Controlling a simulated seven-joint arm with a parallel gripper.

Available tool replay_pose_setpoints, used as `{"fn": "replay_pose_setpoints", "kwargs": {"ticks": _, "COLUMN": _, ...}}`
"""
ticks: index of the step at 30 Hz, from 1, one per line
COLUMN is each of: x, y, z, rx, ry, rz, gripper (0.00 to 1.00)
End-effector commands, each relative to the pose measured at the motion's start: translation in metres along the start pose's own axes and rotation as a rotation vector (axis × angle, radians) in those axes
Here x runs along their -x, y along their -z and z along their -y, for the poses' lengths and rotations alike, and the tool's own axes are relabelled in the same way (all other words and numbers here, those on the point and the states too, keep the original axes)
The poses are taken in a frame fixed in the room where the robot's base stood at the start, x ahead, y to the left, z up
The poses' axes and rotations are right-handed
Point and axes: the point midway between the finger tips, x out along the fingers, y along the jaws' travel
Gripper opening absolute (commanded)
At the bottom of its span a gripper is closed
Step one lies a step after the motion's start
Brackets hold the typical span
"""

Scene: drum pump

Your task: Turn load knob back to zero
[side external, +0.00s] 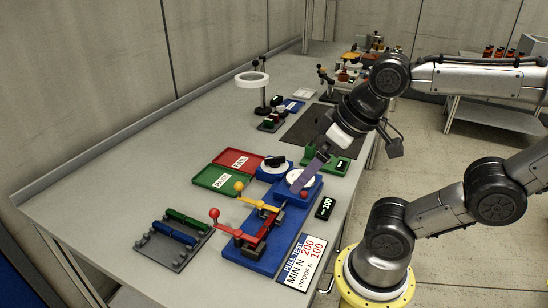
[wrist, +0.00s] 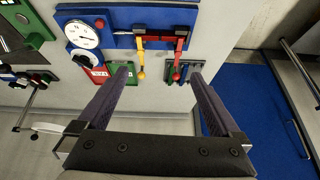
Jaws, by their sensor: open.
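The blue pull-test fixture (side external: 262,255) stands on the bench.
A yellow-knobbed lever (side external: 240,187) and a red-knobbed lever (side external: 214,214) rise from the fixture. Red FAIL (side external: 237,168) and green PASS trays lie left of it. A rack (side external: 172,243) holds green and blue parts.

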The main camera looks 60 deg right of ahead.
Motion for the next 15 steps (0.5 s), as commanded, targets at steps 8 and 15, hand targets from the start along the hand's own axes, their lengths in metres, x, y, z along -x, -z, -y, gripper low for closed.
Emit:
{"fn": "replay_pose_setpoints", "kwargs": {"ticks": 8, "x": 0.019, "y": 0.079, "z": -0.017, "rx": -0.193, "ry": -0.050, "rz": 0.068, "gripper": 1.00}}
{"fn": "replay_pose_setpoints", "kwargs": {"ticks": 15, "x": -0.003, "y": 0.151, "z": -0.068, "rx": -0.414, "ry": -0.125, "rz": 0.179, "gripper": 1.00}}
